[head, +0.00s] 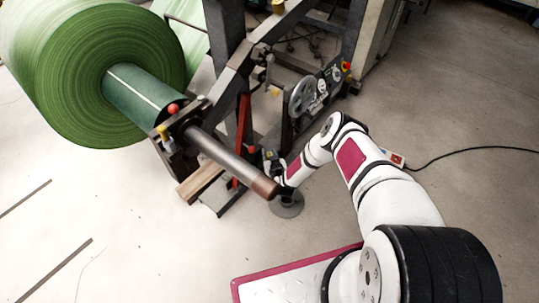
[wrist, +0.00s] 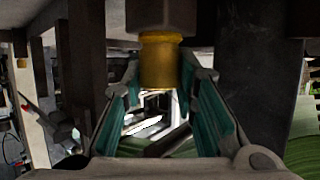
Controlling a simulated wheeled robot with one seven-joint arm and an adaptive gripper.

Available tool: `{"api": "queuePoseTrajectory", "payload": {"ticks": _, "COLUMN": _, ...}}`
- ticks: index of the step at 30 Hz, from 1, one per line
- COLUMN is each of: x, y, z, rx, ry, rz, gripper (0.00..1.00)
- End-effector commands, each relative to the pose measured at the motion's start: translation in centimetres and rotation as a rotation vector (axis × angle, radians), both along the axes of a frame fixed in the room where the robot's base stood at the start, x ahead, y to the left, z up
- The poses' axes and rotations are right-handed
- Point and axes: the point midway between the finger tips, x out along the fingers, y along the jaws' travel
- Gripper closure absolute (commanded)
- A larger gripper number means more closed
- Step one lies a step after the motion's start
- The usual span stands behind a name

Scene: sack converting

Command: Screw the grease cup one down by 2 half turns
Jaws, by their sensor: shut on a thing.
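A brass-yellow grease cup (wrist: 160,60) hangs from the underside of a dark metal part in the wrist view. My gripper (wrist: 160,78) reaches up from below, with one teal-padded finger on each side of the cup, and is shut on it. The cup looks upright in line between the fingers. In the head view my gripper (head: 272,163) is small and dark, beside the machine frame and behind the steel shaft; the held cup cannot be made out there.
A big green roll (head: 50,75) sits on a shaft (head: 230,160) whose free end juts towards my arm. A red lever (head: 243,125) and a handwheel panel (head: 302,97) are close by. Dark uprights (wrist: 85,60) flank my gripper. Open floor lies at the right; a cable crosses it.

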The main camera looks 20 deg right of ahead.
Motion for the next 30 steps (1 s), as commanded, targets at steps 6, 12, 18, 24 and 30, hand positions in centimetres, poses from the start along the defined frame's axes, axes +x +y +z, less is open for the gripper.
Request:
{"api": "queuePoseTrajectory", "payload": {"ticks": 6, "x": 0.0, "y": 0.0, "z": 0.0, "rx": -0.001, "ry": 0.000, "rz": 0.000, "gripper": 0.52}}
{"api": "queuePoseTrajectory", "payload": {"ticks": 12, "x": 0.0, "y": 0.0, "z": 0.0, "rx": 0.000, "ry": 0.000, "rz": 0.001, "gripper": 0.52}}
{"api": "queuePoseTrajectory", "payload": {"ticks": 18, "x": -1.0, "y": 0.1, "z": 0.4, "rx": 0.000, "ry": 0.002, "rz": 0.002, "gripper": 0.52}}
{"api": "queuePoseTrajectory", "payload": {"ticks": 24, "x": -3.9, "y": 0.2, "z": 1.6, "rx": 0.001, "ry": 0.003, "rz": 0.003, "gripper": 0.52}}
{"api": "queuePoseTrajectory", "payload": {"ticks": 30, "x": -7.4, "y": 0.2, "z": 3.0, "rx": 0.000, "ry": 0.003, "rz": 0.002, "gripper": 0.52}}
